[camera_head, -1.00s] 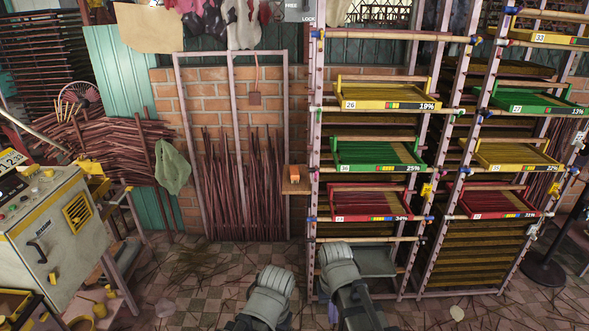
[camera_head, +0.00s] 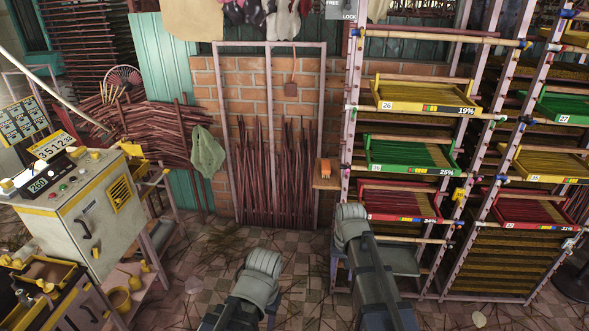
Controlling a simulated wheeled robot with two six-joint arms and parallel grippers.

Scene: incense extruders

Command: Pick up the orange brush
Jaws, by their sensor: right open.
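A small orange object (camera_head: 325,167), which looks like the brush, sits on a small wooden shelf (camera_head: 327,184) fixed beside the left post of the tray rack. My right gripper (camera_head: 351,215) is open, below and slightly right of the shelf in the picture, apart from the orange object. Its fingertips are hard to make out from behind. My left gripper (camera_head: 264,263) is low in the picture, left of the right one, and its fingers are hidden by its own wrist.
The rack with yellow (camera_head: 425,98), green (camera_head: 411,155) and red trays (camera_head: 400,204) stands to the right. Bundled sticks (camera_head: 275,180) lean on the brick wall. A grey machine (camera_head: 85,205) stands at left. Tiled floor (camera_head: 215,255) is open in the middle.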

